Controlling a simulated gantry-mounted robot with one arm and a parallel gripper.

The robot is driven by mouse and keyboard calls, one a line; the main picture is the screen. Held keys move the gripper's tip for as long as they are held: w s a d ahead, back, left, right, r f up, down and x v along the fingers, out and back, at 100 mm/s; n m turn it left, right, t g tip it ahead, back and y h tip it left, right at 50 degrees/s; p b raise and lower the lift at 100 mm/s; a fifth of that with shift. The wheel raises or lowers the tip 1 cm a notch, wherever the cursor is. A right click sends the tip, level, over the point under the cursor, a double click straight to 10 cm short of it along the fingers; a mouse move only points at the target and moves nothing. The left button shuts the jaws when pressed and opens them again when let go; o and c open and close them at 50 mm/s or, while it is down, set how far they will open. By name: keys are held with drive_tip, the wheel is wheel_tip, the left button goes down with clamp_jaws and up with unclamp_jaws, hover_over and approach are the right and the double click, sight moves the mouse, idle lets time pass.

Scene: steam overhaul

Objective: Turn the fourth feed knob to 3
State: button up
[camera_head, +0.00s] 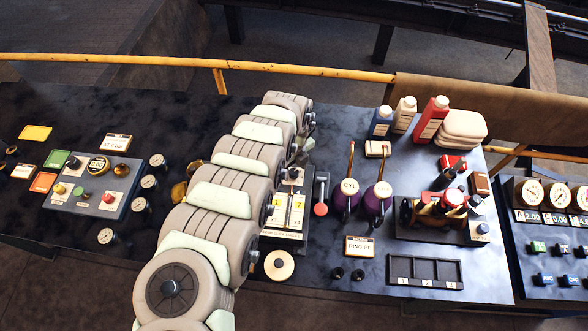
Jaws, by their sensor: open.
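My segmented arm (215,200) crosses the middle of the bench from the bottom edge. My gripper is not clearly visible; the arm's far end hides it. No label reading "feed" is legible, so I cannot tell which control is the fourth feed knob. Several small round pieces with pale faces and dark bodies stand near the left panel, including an upper one (157,160) and a lowest one (108,236). Settings on these are too small to read.
A purple-based lever pair (347,196) stands right of my arm. Bottles (432,118) stand at the back, and a dark compartment tray (425,288) lies in front. A yellow rail (150,60) runs behind the bench. Cards and a round pale disc (279,265) lie nearby.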

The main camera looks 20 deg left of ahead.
sight(294, 172)
wheel_tip(294, 172, up, 10)
drive_tip(key=shift+b, duration=0.3)
drive_tip(key=shift+f, duration=0.1)
idle(0.4)
